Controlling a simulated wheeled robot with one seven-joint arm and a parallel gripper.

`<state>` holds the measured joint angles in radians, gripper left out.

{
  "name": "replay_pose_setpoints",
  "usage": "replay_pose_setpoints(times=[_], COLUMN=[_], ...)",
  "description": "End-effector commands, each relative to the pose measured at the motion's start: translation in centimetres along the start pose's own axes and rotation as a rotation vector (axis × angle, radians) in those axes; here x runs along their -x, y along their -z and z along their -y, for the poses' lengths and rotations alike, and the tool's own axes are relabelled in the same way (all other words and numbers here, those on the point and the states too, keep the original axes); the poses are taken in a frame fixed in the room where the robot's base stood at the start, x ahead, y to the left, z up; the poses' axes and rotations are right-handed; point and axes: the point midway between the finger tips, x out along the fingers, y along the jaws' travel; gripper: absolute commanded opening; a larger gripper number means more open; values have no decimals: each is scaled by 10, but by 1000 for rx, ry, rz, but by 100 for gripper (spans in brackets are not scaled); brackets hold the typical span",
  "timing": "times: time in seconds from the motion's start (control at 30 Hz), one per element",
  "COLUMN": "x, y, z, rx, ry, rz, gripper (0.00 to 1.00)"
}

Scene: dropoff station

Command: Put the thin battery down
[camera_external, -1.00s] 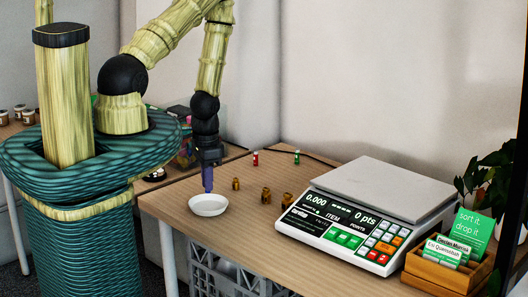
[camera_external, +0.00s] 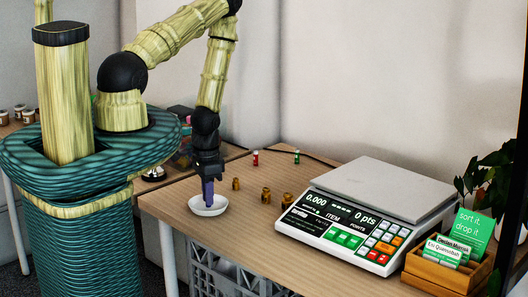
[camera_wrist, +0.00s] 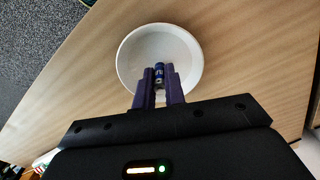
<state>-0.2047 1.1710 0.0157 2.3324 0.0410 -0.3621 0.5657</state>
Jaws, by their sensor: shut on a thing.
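The thin battery (camera_wrist: 159,70) shows in the wrist view as a small blue cylinder with a pale end, between my purple fingertips. My gripper (camera_wrist: 159,84) is shut on it. In the wrist view the battery and fingertips lie over the white bowl (camera_wrist: 134,56). In the external view my gripper (camera_external: 208,199) points down with its fingertips at the white bowl (camera_external: 208,211), and the battery is hidden there. I cannot tell whether the battery touches the bowl's bottom.
Brass-coloured weights (camera_external: 266,195) stand right of the bowl. A red battery (camera_external: 255,158) and a green one (camera_external: 297,157) stand farther back. A scale (camera_external: 365,215) and a wooden card box (camera_external: 448,272) fill the right. The table's front edge is close to the bowl.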

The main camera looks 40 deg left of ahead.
Motion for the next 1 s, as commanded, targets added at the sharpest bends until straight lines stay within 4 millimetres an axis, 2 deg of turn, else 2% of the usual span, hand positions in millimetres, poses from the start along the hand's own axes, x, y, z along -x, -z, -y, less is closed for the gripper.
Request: replay_pose_setpoints(times=[0.1,0.13,0.23,0.67,1.0], x=[-4,-3,-2,3,40], y=[0,0,0,0,1], z=[0,0,0,0,1], rx=[0,0,0,0,0], ry=[0,0,0,1,2], rz=[0,0,0,0,-2], gripper=[0,16,33,33,33])
